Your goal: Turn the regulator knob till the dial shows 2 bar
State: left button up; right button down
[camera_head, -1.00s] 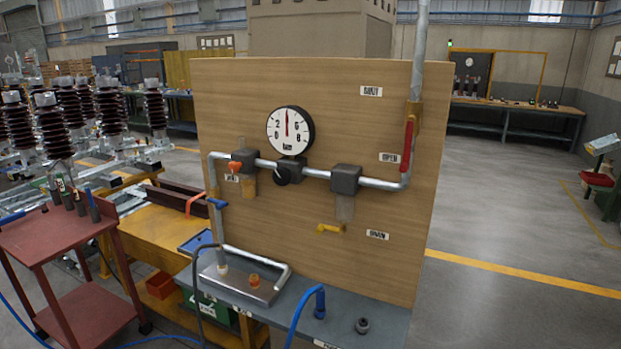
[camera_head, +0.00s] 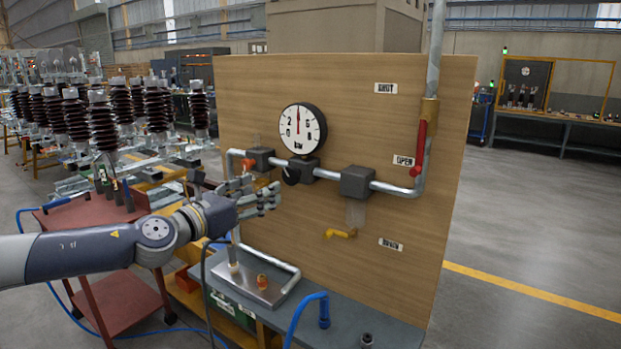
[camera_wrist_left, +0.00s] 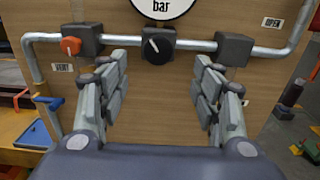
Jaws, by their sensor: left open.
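The round white dial (camera_head: 302,128) with a black rim sits on the wooden panel; its red needle points straight up, between the 2 and the 6. Only its lower edge with "bar" shows in the left wrist view (camera_wrist_left: 162,6). The black regulator knob (camera_head: 291,175) is just below it, with a white mark pointing to the upper left in the left wrist view (camera_wrist_left: 157,46). My left gripper (camera_head: 272,197) is open and empty, in front of the panel, below and left of the knob. In the wrist view the knob lies between and beyond the fingers, untouched. My right gripper is not in view.
An orange vent valve (camera_head: 249,165) is left of the knob. A red lever (camera_head: 419,148) is at right, and a yellow drain handle (camera_head: 341,234) is below. A metal tray (camera_head: 256,285) and blue hose (camera_head: 308,307) are on the bench. The red cart (camera_head: 80,222) is behind my left arm.

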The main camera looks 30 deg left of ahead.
aim_at(289, 175)
pick_arm(q)
jog(key=w+p, duration=0.3)
jog(key=w, duration=0.1)
jog(key=w+p, duration=0.4)
jog(key=w, duration=0.1)
jog(key=shift+d+r+p, duration=0.15)
jog(key=shift+r+p, duration=0.05)
jog(key=shift+p, duration=0.1)
jog(key=shift+w+d+f, duration=0.1)
jog(key=shift+w+f, duration=0.05)
jog(key=shift+w, duration=0.7)
jog(key=c, duration=1)
